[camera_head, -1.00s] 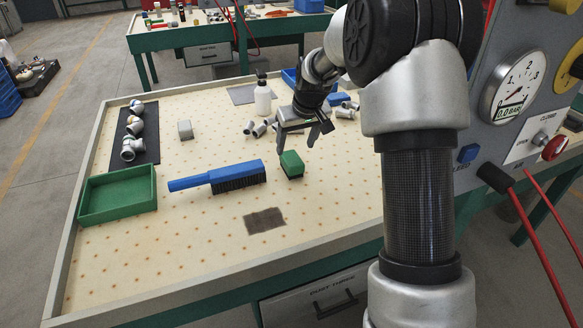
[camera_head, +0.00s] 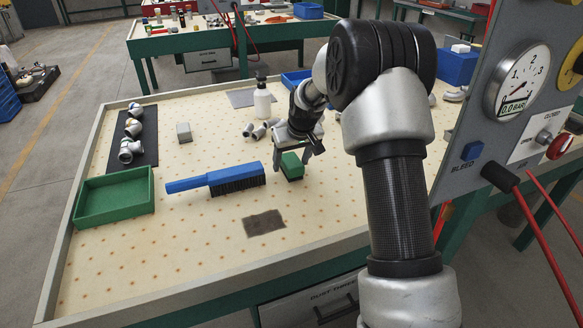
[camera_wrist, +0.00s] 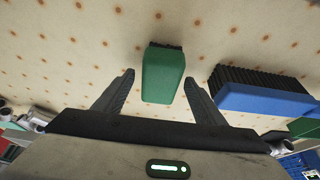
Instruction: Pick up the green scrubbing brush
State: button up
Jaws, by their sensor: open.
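The green scrubbing brush (camera_head: 292,166) lies on the table with its green block up and dark bristles at one end. In the head view my gripper (camera_head: 294,158) is right above and behind it, with the fingers pointing down. In the wrist view the brush (camera_wrist: 162,74) lies ahead of and between the two fingers of my open gripper (camera_wrist: 160,85). Neither finger visibly touches it. The gap in height cannot be told.
A blue long-handled brush (camera_head: 215,179) lies just left of the green one, and close to a finger in the wrist view (camera_wrist: 258,93). A green tray (camera_head: 113,195), white bottle (camera_head: 262,102) and pipe fittings (camera_head: 262,130) are around. A dark patch (camera_head: 263,222) lies in front.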

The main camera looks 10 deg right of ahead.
jog(key=shift+f, duration=0.25)
jog(key=shift+c, duration=0.4)
jog(key=c, duration=1.1)
